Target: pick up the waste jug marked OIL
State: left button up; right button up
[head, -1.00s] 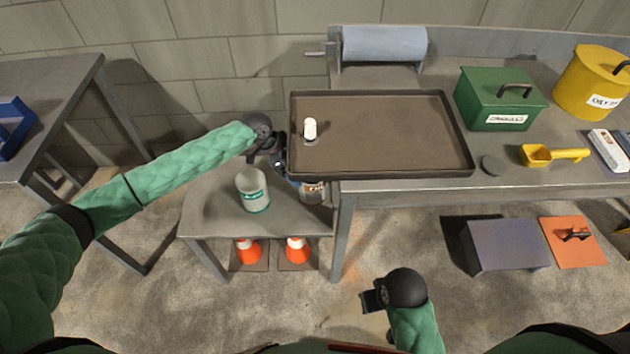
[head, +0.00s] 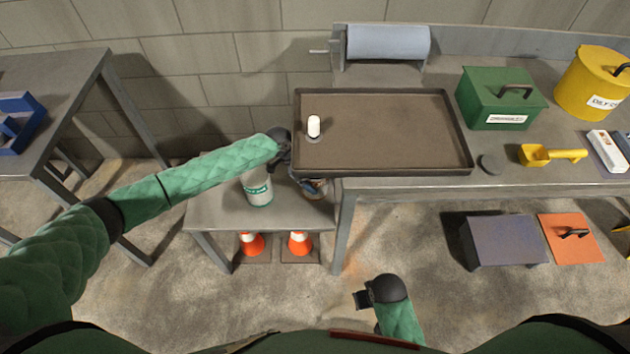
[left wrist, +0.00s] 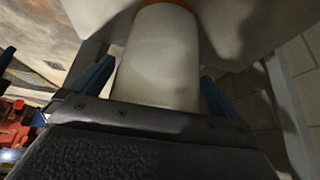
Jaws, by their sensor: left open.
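On the low side table, a pale container (head: 316,193) stands beside the workbench, mostly hidden by my left gripper and the tray's edge. Its marking cannot be read. My left gripper (head: 304,180) is open at this container. In the left wrist view, a plain pale cylinder (left wrist: 160,55) with an orange edge at its top lies between the blue fingers of the gripper (left wrist: 155,85). A second pale container with a teal label (head: 258,192) stands to the left, partly behind my forearm. My right gripper (head: 363,299) is low over the floor, away from both containers.
A dark tray (head: 410,130) with a small white-topped item (head: 313,126) overhangs the bench's left end. A green box (head: 500,98), yellow can (head: 592,85) and yellow scoop (head: 550,155) are on the bench. Orange cones (head: 299,244) stand beneath the side table.

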pick_arm(q)
jog(key=shift+c, duration=0.4)
jog(key=c, duration=1.4)
jog(key=shift+c, duration=1.1)
